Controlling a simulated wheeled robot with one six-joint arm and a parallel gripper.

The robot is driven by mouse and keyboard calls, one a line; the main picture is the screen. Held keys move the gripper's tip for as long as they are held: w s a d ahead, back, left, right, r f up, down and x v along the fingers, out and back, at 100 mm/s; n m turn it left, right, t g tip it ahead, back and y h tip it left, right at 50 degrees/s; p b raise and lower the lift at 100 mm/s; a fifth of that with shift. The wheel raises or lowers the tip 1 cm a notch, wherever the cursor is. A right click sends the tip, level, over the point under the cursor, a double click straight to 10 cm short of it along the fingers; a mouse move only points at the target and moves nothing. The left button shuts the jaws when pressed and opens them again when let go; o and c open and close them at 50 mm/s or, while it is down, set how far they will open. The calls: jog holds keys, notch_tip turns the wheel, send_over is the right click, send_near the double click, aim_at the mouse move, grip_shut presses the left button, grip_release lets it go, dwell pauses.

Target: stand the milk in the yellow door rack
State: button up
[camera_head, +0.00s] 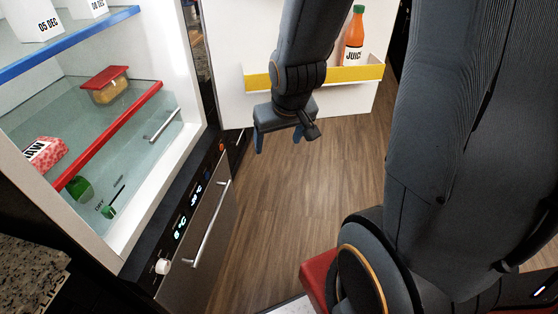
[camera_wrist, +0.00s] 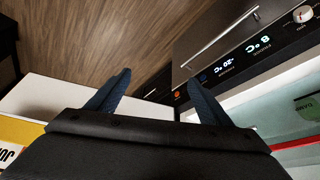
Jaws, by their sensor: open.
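The yellow door rack (camera_head: 355,74) is on the open white fridge door, partly behind my arm. A corner of the rack shows in the wrist view (camera_wrist: 22,131). Two white cartons, marked 05 DEC (camera_head: 38,20) and 08 DEC (camera_head: 88,7), stand on the blue-edged upper shelf, cut off by the top edge. They may be milk; no name shows. My gripper (camera_head: 278,142) is open and empty, pointing down in front of the door, just below the rack. In the wrist view its fingers (camera_wrist: 157,85) are apart with nothing between them.
An orange juice bottle (camera_head: 353,42) stands at the rack's right. The wooden floor (camera_head: 290,210) is clear.

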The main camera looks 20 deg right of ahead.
jog(key=s+a+r+g, duration=0.1)
jog(key=s+a+g, duration=0.2)
jog(key=s, duration=0.5)
jog(key=shift+s+a+n+g, duration=0.2)
jog(key=shift+a+n+g, duration=0.1)
